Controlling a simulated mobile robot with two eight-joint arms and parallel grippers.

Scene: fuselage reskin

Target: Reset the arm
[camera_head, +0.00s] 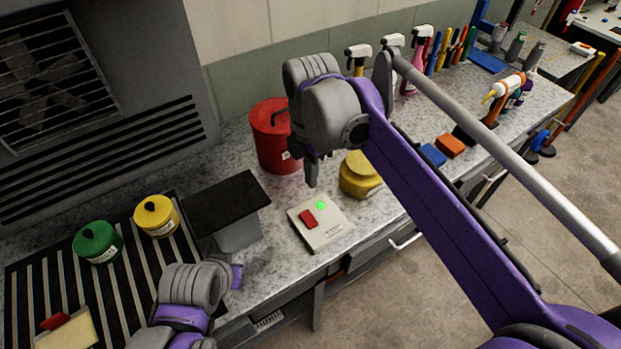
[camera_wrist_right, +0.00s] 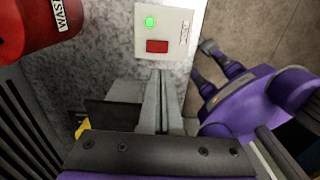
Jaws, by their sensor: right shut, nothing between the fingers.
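My right gripper (camera_head: 311,180) hangs from the purple arm over the bench, fingers pointing down. Its fingers are shut and empty, as the right wrist view (camera_wrist_right: 160,95) also shows. It is just behind a white switch box (camera_head: 333,234) with a red rocker switch (camera_head: 309,218) and a lit green lamp (camera_head: 320,205). The box also shows in the wrist view (camera_wrist_right: 178,18), beyond the fingertips; I cannot tell whether they touch it. My left arm is at the lower left of the head view; its fingers do not show clearly.
A red waste can (camera_head: 270,140) stands left of my right gripper, and a yellow container (camera_head: 357,181) stands right of it. A dark plate (camera_head: 228,200) is on a stand. Green (camera_head: 97,241) and yellow (camera_head: 157,216) pots sit on a slatted rack. Spray bottles (camera_head: 414,70) line the wall.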

